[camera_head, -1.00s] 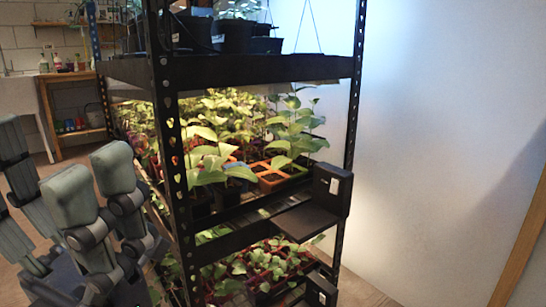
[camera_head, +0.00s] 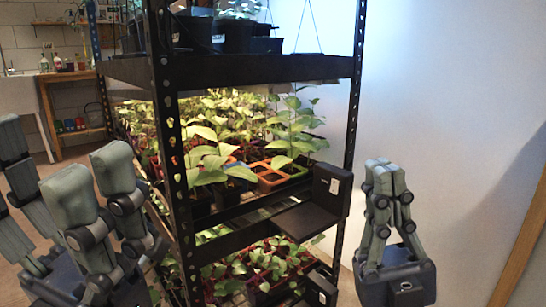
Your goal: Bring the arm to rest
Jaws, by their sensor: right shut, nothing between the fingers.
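My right gripper (camera_head: 384,170) stands upright to the right of the rack, in front of the pale wall. Its grey-green fingers point up and are pressed together, with nothing between them. It is apart from the rack's right post. My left gripper (camera_head: 50,152) is at the lower left, in front of the rack's left side. Its fingers point up and are spread apart, with nothing visible between them. The lower parts of my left arm are cut off by the frame edge.
A black metal seedling rack (camera_head: 255,70) fills the middle, with leafy seedlings (camera_head: 215,150) on its shelves. A small black bracket shelf (camera_head: 305,222) juts from its front right. A wooden bench (camera_head: 75,78) stands at the back left. The pale wall (camera_head: 440,90) is bare.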

